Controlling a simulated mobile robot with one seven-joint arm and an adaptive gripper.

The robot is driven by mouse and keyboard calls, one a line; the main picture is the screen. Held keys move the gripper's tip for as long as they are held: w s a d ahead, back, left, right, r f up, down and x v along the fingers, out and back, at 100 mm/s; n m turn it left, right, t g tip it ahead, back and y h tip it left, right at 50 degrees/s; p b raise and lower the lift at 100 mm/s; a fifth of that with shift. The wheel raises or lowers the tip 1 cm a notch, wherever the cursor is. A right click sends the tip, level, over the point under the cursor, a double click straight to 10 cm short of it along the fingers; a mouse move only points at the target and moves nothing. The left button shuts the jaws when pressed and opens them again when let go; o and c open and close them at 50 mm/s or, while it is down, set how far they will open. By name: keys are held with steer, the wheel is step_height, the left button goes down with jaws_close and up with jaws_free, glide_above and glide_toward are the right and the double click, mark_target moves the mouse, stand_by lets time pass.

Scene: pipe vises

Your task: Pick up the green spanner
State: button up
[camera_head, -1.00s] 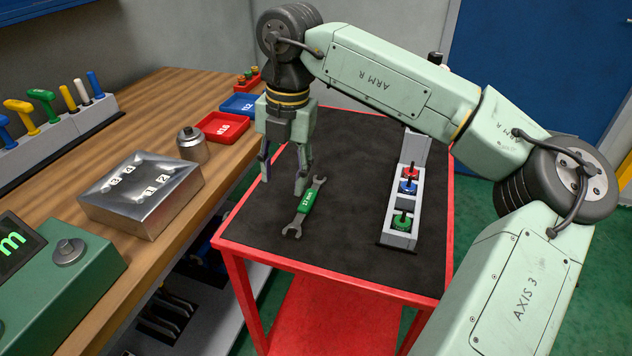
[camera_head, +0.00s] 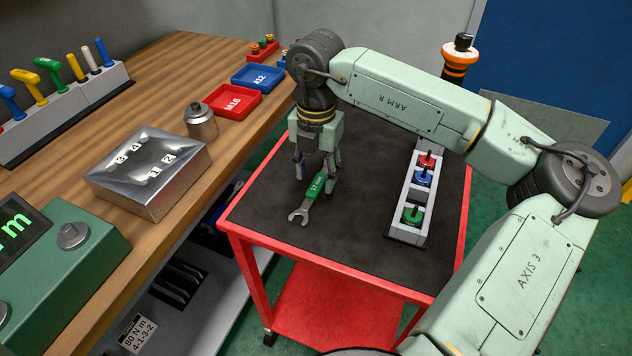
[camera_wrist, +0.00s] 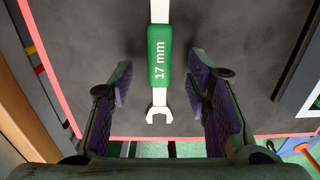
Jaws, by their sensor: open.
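The green spanner (camera_head: 314,191) lies on the black top of the red cart, its open jaw end towards the front. In the wrist view the green sleeve (camera_wrist: 159,58) reads "17 mm", with bare metal at both ends. My gripper (camera_head: 315,187) points down over the spanner. Its two fingers (camera_wrist: 160,105) are open, one on each side of the spanner in the wrist view, with clear gaps to it. The far end of the spanner is hidden behind my gripper in the head view. I cannot tell the exact height of the fingertips above the mat.
A grey rack (camera_head: 408,229) with red, blue and green pieces stands on the cart's right side. The wooden bench (camera_head: 225,135) at left carries a metal block (camera_head: 150,175), red tray (camera_head: 233,101) and blue tray (camera_head: 259,77). The cart's black mat (camera_head: 360,225) is clear around the spanner.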

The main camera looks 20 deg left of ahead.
mark_target(316, 187)
steer(key=shift+f, duration=1.2)
steer(key=shift+c, duration=0.6)
jaws_close()
